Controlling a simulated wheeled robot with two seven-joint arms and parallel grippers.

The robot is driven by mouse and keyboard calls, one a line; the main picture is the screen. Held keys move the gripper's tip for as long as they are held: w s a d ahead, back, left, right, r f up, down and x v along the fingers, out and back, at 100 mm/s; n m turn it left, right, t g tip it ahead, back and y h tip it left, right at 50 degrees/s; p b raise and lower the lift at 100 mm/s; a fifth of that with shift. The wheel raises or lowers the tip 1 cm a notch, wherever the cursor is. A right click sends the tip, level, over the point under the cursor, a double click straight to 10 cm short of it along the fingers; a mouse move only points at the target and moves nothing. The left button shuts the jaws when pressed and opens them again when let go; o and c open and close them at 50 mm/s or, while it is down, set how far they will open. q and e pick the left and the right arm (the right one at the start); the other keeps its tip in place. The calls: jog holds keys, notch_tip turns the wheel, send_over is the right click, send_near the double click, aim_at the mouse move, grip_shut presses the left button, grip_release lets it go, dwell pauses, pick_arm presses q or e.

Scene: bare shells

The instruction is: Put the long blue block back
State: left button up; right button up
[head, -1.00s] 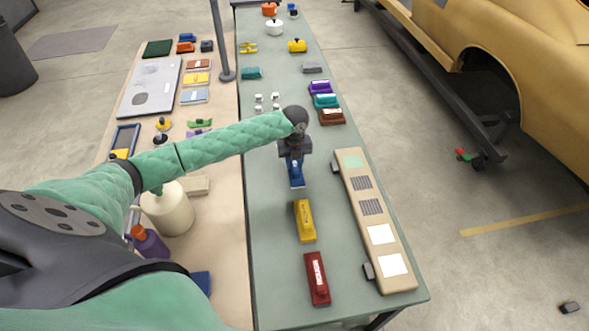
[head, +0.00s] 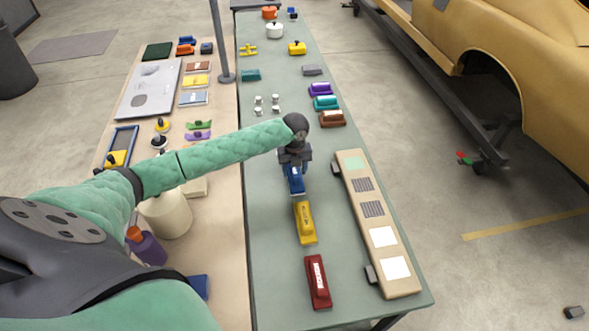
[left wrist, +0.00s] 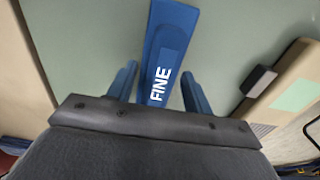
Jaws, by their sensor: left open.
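The long blue block (head: 296,181), with the white word FINE on it, lies on the green bench top (head: 275,220), in line with a yellow block (head: 305,222) and a red block (head: 318,282) nearer me. In the left wrist view the blue block (left wrist: 168,55) runs between the two blue fingers of my left gripper (left wrist: 158,88). The gripper is open, with a gap on each side of the block. In the head view my left gripper (head: 292,163) hides the block's far end. My right gripper is not in view.
A long beige board (head: 352,215) with square patches lies to the right of the blocks. Purple (head: 320,89), teal (head: 325,102) and brown (head: 332,119) blocks stand farther back. Small white pieces (head: 267,104) lie behind my gripper. A cream jug (head: 168,212) stands on the left bench.

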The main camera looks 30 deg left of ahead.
aim_at(295, 169)
pick_arm(q)
jog(key=shift+r+p, duration=0.6)
jog(key=shift+r, duration=0.2)
notch_tip(295, 169, up, 4)
jog(key=p, duration=0.3)
notch_tip(295, 169, up, 7)
jog(key=shift+f, duration=0.15)
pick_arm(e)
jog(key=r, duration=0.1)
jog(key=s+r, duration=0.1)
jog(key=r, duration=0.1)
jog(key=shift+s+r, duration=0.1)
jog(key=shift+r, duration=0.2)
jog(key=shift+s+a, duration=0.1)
